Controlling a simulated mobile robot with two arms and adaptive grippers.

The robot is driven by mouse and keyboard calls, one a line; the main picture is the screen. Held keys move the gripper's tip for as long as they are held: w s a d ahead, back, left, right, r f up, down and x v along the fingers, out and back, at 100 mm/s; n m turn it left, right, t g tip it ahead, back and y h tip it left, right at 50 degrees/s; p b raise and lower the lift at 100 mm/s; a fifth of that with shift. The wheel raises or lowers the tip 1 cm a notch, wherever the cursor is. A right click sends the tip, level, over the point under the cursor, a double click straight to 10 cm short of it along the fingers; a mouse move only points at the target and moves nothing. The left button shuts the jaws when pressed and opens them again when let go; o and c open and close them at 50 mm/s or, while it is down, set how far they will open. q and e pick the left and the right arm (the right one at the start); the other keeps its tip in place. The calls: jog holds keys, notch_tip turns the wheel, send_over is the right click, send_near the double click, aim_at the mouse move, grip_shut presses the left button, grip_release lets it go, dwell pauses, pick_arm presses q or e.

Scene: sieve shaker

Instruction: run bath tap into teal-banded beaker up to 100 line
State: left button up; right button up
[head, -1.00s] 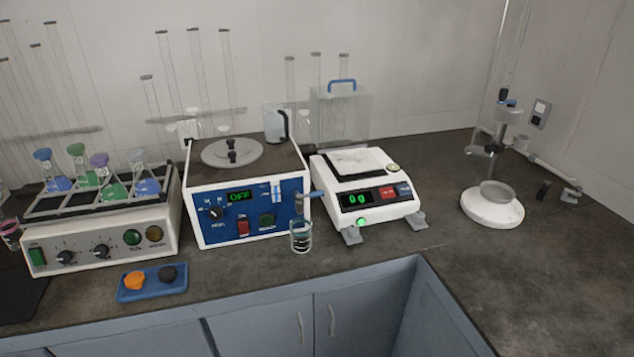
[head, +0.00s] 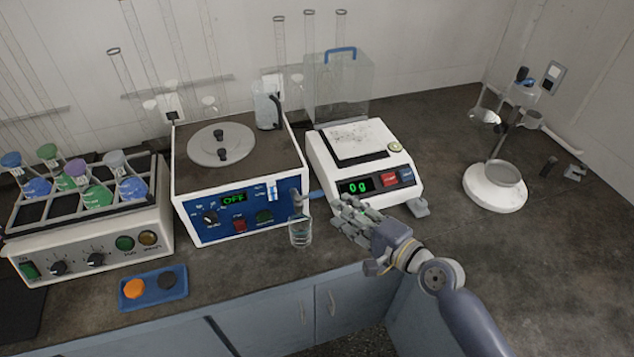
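The bath (head: 238,215) is a white box with a blue front panel and a green OFF display. Its tap (head: 298,198) sticks out at the panel's right side, with a blue lever (head: 316,195) pointing right. A small clear beaker (head: 300,233) stands upright under the tap. I cannot make out a teal band, its scale lines or a liquid level. My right gripper (head: 345,212) has its fingers spread, open and empty. It appears just right of the beaker and tap lever, in front of the balance. My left gripper is not in view.
The balance (head: 365,165) reads 0 g, with a clear box (head: 338,88) behind it. A flask shaker (head: 85,230) stands left. A blue tray (head: 153,287) with orange and dark pieces lies in front. A white-based stand (head: 494,190) is right. The counter between is free.

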aim_at(317, 194)
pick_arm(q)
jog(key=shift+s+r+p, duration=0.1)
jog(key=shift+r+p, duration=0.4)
pick_arm(e)
jog(key=shift+x, duration=5.15)
jog(key=shift+s, duration=0.1)
jog(key=shift+c, duration=0.6)
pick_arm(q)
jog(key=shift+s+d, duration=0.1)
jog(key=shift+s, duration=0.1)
pick_arm(e)
grip_shut()
